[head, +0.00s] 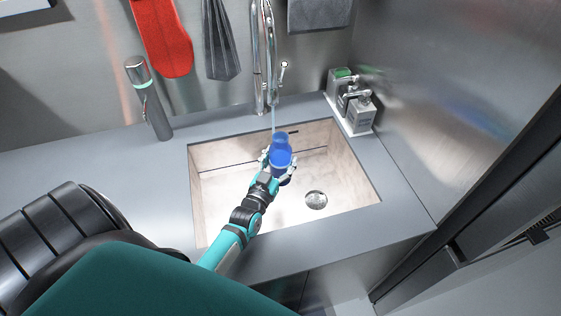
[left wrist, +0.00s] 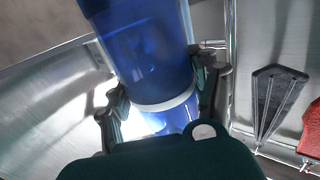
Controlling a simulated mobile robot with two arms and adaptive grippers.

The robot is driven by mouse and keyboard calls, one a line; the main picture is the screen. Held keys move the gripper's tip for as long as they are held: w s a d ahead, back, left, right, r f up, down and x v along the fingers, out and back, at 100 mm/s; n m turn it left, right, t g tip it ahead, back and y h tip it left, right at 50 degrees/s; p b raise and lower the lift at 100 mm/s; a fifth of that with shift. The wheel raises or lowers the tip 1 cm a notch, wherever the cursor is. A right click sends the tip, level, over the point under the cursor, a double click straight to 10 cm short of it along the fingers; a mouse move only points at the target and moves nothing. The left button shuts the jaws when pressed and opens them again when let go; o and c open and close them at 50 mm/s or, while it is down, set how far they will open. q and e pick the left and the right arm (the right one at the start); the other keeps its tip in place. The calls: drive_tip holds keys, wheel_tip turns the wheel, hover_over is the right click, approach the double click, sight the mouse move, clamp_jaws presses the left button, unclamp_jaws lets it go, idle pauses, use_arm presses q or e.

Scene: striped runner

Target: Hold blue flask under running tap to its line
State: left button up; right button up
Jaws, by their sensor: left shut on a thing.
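The blue flask (head: 280,150) is held over the sink basin (head: 225,205), beneath the chrome tap (head: 258,60). A thin stream of water (head: 273,118) runs down to the flask's top. My left gripper (head: 277,165) is shut around the flask, which looks roughly upright. In the left wrist view, the flask (left wrist: 145,50) sits between the two fingers of my gripper (left wrist: 160,105). A pale band (left wrist: 168,103) rings the flask there. I cannot tell the water level against a fill line. My right gripper is not in view.
The drain (head: 316,199) is at the basin's right. Soap dispensers (head: 362,113) stand on a tray right of the sink. A metal cylinder (head: 150,100) stands on the counter at the left. A red mitt (head: 162,40) and grey cloths hang behind.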

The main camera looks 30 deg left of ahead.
use_arm(q)
drive_tip(key=w+a+b, duration=0.2)
drive_tip(key=w+a, duration=0.2)
drive_tip(key=a, duration=0.1)
drive_tip(key=shift+w+a, duration=0.3)
drive_tip(key=shift+w, duration=0.05)
idle(0.8)
drive_tip(key=shift+r, duration=0.1)
idle(1.6)
drive_tip(key=shift+s+d, duration=0.1)
idle(0.8)
drive_tip(key=s+d+p, duration=0.1)
drive_tip(key=s+d, duration=0.1)
drive_tip(key=s+d+p, duration=0.2)
drive_tip(key=d, duration=0.1)
drive_tip(key=shift+s+d+r+p, duration=0.1)
drive_tip(key=shift+s+r+p, duration=0.1)
drive_tip(key=shift+p, duration=0.1)
drive_tip(key=shift+s+d+f, duration=0.1)
drive_tip(key=shift+s+d, duration=0.1)
drive_tip(key=shift+d, duration=0.05)
drive_tip(key=shift+f, duration=0.1)
